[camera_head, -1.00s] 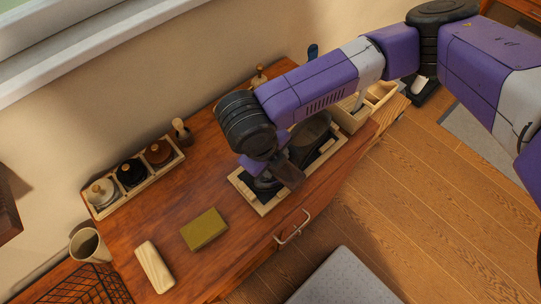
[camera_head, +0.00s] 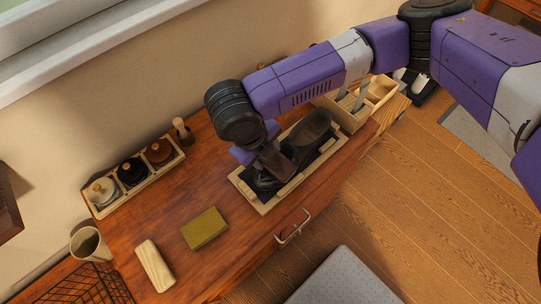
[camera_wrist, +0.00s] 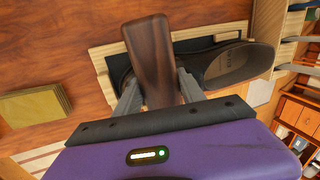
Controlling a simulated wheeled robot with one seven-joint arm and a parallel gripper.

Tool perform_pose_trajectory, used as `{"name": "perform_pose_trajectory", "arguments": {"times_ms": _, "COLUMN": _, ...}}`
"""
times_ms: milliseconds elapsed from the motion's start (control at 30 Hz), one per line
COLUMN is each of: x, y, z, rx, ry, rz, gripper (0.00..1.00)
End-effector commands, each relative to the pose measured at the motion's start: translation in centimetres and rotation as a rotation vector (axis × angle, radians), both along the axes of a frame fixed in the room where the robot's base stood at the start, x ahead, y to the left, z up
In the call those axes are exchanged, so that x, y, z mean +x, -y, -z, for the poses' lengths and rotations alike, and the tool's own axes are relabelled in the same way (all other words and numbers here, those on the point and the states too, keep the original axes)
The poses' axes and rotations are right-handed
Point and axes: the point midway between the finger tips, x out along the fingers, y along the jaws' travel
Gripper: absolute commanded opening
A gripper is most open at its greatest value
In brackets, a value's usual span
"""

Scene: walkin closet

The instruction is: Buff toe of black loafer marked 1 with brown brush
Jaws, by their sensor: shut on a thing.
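The black loafer (camera_head: 312,127) lies on a dark mat in a pale wooden tray (camera_head: 268,208) on the desk. Its open heel end points to the upper right in the head view, and its toe is partly hidden by my gripper and the brush. In the wrist view the loafer (camera_wrist: 238,63) extends right from behind the brush. My gripper (camera_wrist: 156,90) is shut on the brown brush (camera_wrist: 150,55), whose wooden back faces the wrist camera. In the head view the brush (camera_head: 276,162) is over the toe end; I cannot tell whether its bristles touch. No number mark is readable.
A yellow-green block (camera_head: 204,229) and a pale wooden block (camera_head: 154,266) lie left of the tray. A rack of lidded jars (camera_head: 132,172), a cup (camera_head: 88,244) and a wire basket (camera_head: 85,286) stand farther left. A compartmented wooden box (camera_head: 352,118) stands behind the loafer.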

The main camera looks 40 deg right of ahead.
Motion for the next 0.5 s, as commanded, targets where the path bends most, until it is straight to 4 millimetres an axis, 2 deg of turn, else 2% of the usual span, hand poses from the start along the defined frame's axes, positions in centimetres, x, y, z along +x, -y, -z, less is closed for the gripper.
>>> {"name": "perform_pose_trajectory", "arguments": {"times_ms": 500, "x": -2.2, "y": 0.1, "z": -0.1, "rx": -0.001, "ry": -0.001, "rz": 0.0, "gripper": 0.07}}
